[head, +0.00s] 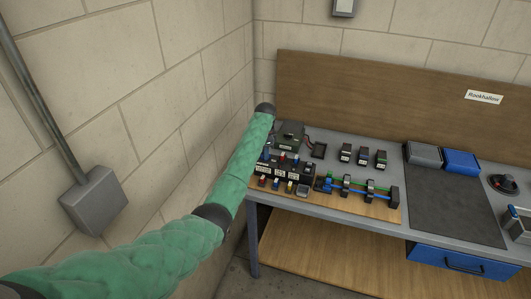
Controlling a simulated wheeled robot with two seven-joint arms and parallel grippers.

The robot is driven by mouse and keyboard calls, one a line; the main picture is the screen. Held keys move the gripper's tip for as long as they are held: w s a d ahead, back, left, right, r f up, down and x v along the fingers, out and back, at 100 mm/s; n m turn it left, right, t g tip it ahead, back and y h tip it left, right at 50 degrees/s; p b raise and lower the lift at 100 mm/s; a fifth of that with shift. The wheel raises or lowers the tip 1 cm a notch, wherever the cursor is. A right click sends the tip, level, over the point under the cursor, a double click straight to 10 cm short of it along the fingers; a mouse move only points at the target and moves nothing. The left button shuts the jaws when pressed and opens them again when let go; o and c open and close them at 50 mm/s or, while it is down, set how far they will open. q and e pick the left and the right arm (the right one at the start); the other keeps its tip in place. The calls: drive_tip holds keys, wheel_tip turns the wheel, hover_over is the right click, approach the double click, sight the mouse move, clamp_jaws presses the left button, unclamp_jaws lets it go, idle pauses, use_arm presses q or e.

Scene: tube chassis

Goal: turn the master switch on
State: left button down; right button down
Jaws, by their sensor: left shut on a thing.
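My left arm, in a green sleeve, reaches from the lower left to the back left corner of the bench. My left gripper (269,111) is at its dark far end, beside the dark grey-green chassis box (290,136). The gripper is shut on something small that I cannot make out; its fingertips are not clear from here. In front of the box is a row of dark blocks (285,170) with white labels and red and blue tops. I cannot tell which part is the master switch. My right gripper is not in view.
The grey bench (330,205) stands against a wooden back panel (390,90). Several small labelled blocks, a blue-rod assembly (350,188), grey and blue bins (461,161) and a dark mat (445,195) lie on it. The block wall is close on the left, with a grey box (93,201).

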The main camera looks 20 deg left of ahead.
use_arm(q)
drive_tip(key=n, duration=0.5)
drive_tip(key=shift+r+n, duration=0.1)
drive_tip(key=shift+n, duration=0.2)
drive_tip(key=n, duration=0.5)
drive_tip(key=shift+n, duration=0.4)
drive_tip(key=c, duration=1.4)
unclamp_jaws()
